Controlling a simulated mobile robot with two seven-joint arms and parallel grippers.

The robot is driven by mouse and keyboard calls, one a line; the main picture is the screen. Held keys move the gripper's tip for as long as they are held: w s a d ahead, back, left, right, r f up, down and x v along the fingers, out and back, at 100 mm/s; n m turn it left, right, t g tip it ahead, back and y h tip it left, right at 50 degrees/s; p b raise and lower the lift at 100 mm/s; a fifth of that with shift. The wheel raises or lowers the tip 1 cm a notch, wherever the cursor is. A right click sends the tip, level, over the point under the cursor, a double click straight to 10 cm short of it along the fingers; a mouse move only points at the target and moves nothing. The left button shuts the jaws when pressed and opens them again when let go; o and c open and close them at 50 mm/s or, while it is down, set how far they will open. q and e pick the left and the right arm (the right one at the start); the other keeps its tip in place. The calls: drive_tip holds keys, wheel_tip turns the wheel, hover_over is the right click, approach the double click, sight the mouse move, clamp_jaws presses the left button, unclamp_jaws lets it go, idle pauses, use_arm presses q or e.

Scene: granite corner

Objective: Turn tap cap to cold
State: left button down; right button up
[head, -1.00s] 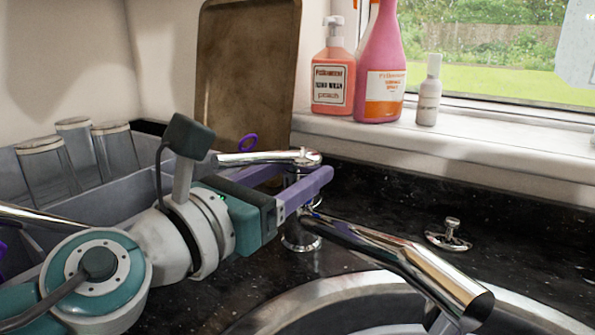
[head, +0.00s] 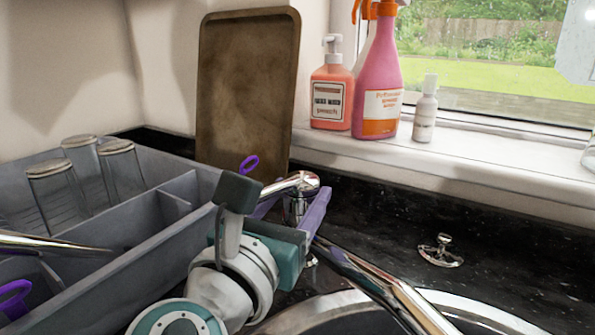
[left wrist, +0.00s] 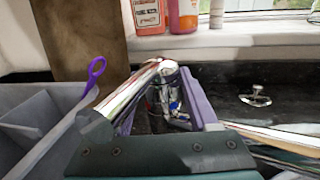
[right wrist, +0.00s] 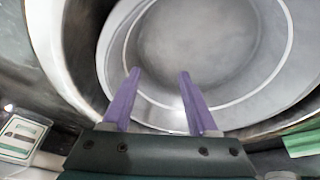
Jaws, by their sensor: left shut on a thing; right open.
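The chrome tap stands behind the sink, with its cap and lever (head: 300,182) on top and its spout (head: 372,282) running toward the lower right. The lever points left and toward me. My left gripper (head: 291,206) has its purple fingers on both sides of the tap's upper part, shut on the cap. In the left wrist view the chrome lever (left wrist: 135,88) lies between the fingers (left wrist: 160,95), partly hiding the tap body (left wrist: 165,100). My right gripper (right wrist: 160,72) is open and empty over the round metal sink bowl (right wrist: 200,50). It is outside the head view.
A grey rack (head: 110,262) with glass jars (head: 122,170) stands left of the tap. A brown tray (head: 245,95) leans behind. Bottles (head: 377,75) line the windowsill. A small chrome fitting (head: 440,250) sits on the black counter, otherwise clear at right.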

use_arm(q)
drive_tip(key=shift+d+n+t+y, duration=0.15)
drive_tip(key=shift+n+t+y, duration=0.15)
drive_tip(key=shift+n+y, duration=0.7)
drive_tip(key=shift+c, duration=0.8)
unclamp_jaws()
wheel_tip(320, 180, up, 20)
drive_tip(key=p, duration=1.5)
